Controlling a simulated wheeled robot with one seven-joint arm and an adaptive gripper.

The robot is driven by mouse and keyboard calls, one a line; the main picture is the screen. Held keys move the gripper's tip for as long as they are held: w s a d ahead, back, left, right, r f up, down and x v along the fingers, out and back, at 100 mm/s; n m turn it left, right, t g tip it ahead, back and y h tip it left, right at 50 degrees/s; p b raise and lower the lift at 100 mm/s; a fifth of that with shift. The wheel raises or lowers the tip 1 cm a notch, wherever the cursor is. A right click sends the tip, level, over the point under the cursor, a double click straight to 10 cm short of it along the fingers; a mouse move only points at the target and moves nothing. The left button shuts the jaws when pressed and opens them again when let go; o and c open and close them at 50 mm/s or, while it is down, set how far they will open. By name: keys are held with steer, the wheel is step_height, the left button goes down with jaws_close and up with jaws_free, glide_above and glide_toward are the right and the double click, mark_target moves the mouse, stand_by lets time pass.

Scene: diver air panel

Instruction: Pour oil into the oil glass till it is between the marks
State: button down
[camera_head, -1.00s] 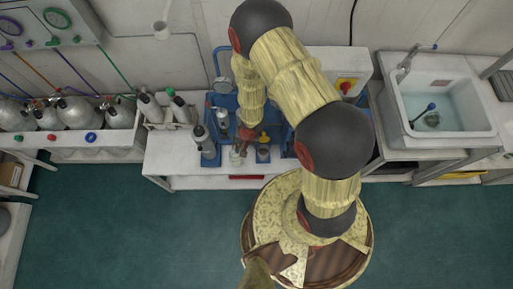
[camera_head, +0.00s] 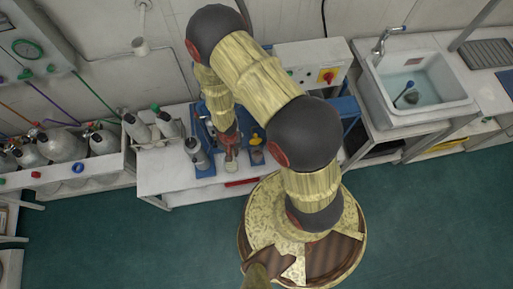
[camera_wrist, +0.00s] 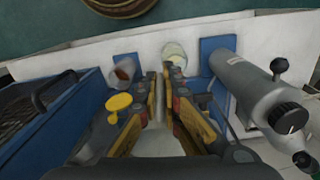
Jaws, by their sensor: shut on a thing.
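My gripper (camera_wrist: 166,84) reaches down over the blue equipment on the bench, and in the head view it (camera_head: 230,152) is red and dark. It is shut on a small pale, clear vessel (camera_wrist: 175,54) just beyond the fingertips, with something pale yellowish in it. The vessel also shows below the gripper in the head view (camera_head: 231,166). A small glass with a reddish-brown inside (camera_wrist: 124,70) stands beside it on a blue base, left in the wrist view; it may be the oil glass. Its marks and oil level are too small to tell.
A yellow knob (camera_wrist: 118,102) is close beside the fingers. A grey cylinder (camera_wrist: 255,88) stands on the other side, near the gripper. Grey gas cylinders (camera_head: 62,146) stand at the left, and a sink (camera_head: 416,82) is at the right.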

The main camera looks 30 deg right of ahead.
steer(key=shift+r+p, duration=3.05)
steer(key=shift+r, duration=0.55)
steer(key=shift+f, duration=0.1)
